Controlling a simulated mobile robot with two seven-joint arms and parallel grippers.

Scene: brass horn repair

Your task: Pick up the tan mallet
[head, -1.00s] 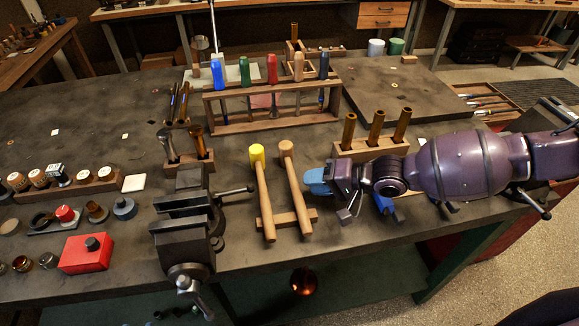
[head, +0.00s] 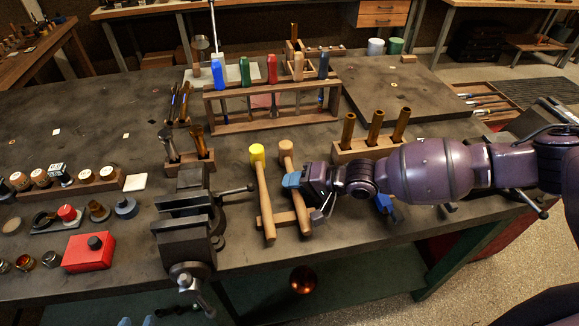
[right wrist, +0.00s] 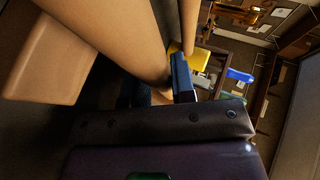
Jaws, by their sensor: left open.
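The tan mallet (head: 287,148) leans head up in a low wooden rack (head: 271,222), beside a yellow-headed mallet (head: 257,154). My right gripper (head: 291,180) is at the tan mallet's upper handle, just below its head, and its blue fingertips overlap the handle. In the right wrist view the tan mallet's handle (right wrist: 115,35) runs close in front of the gripper, with one finger (right wrist: 182,78) beside it; the other is mostly hidden, so I cannot tell whether the jaws are shut on it. My left gripper (head: 136,322) is open, with only its blue fingertips showing at the bottom edge.
A vise (head: 186,222) stands left of the mallets, its bar reaching toward them. A wooden block with brass tubes (head: 368,149) is just behind my right gripper. A tool rack (head: 270,124) stands farther back. A red box (head: 88,253) is at the left.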

